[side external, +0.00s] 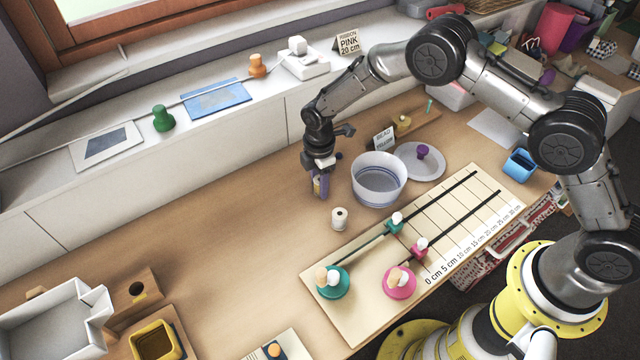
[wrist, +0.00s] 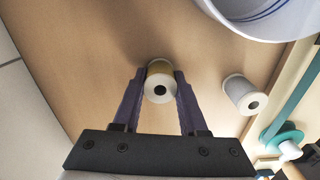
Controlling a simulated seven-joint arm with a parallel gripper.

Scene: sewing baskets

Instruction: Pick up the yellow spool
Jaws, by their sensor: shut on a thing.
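The yellow spool (wrist: 160,68) is between the two purple fingers of my gripper (wrist: 160,84) in the wrist view, with its pale end and dark hole facing the camera. My gripper is shut on it, one finger against each side. In the side view my gripper (side external: 321,188) points down at the wooden table, left of the white bowl. The fingers mostly hide the spool there. I cannot tell whether the spool touches the table.
A white spool (side external: 340,218) stands close by on the table and also shows in the wrist view (wrist: 242,92). A white bowl (side external: 379,178) is to the right. A measuring board (side external: 350,318) with teal and pink pieces lies in front.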

